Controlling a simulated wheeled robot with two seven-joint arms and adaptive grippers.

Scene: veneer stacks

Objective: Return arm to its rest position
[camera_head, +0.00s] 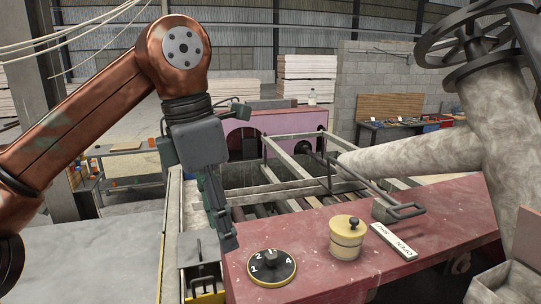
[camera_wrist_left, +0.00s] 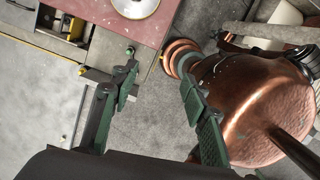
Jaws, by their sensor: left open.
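My left arm (camera_head: 78,112), copper-coloured, comes in from the left and bends down at its joint. My left gripper (camera_head: 222,225) hangs fingers down beside the front left corner of the red machine table (camera_head: 305,262). In the left wrist view my left gripper (camera_wrist_left: 160,75) has its two green fingers spread apart with nothing between them. Grey floor shows below the fingers there. My right gripper is not in view.
On the red table are a round dial (camera_head: 271,268), a yellow pot with a black knob (camera_head: 346,238) and a label plate (camera_head: 393,241). A metal frame (camera_head: 290,150) stands behind. A large pale pipe (camera_head: 420,150) crosses at right. A grey surface (camera_head: 95,255) lies at left.

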